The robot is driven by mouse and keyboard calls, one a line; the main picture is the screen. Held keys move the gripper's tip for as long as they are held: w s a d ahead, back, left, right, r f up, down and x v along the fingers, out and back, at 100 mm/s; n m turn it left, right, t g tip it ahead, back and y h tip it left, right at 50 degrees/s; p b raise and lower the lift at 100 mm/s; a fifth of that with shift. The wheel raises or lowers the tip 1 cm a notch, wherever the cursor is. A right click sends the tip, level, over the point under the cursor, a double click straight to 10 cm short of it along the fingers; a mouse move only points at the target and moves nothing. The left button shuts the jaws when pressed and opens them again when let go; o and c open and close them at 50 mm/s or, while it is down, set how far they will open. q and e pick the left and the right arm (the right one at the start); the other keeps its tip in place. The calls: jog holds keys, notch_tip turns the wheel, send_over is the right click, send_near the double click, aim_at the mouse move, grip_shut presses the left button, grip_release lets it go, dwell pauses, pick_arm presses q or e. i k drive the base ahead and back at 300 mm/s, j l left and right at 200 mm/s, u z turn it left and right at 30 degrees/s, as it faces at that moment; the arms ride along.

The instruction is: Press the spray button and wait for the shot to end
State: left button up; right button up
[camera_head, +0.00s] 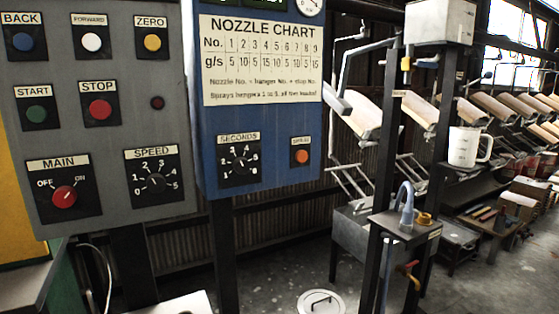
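The spray button (302,157) is an orange round button on a black plate, at the lower right of a blue panel (215,100). The label above it is small but appears to read SPRAY. A SECONDS dial (239,160) sits to its left on the same panel. A nozzle chart (262,62) is fixed above both. Neither of my grippers shows in the head view, and nothing touches the button. I cannot make out any spray in this frame.
A grey panel (115,130) on the left carries BACK, FORWARD, ZERO, START and STOP buttons, a red MAIN switch (64,197) and a SPEED dial (155,182). On the right stand a dark frame, a white jug (465,148) and a row of hanging pieces (495,108).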

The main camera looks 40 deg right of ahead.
aim_at(302, 156)
jog(key=z, duration=1.2)
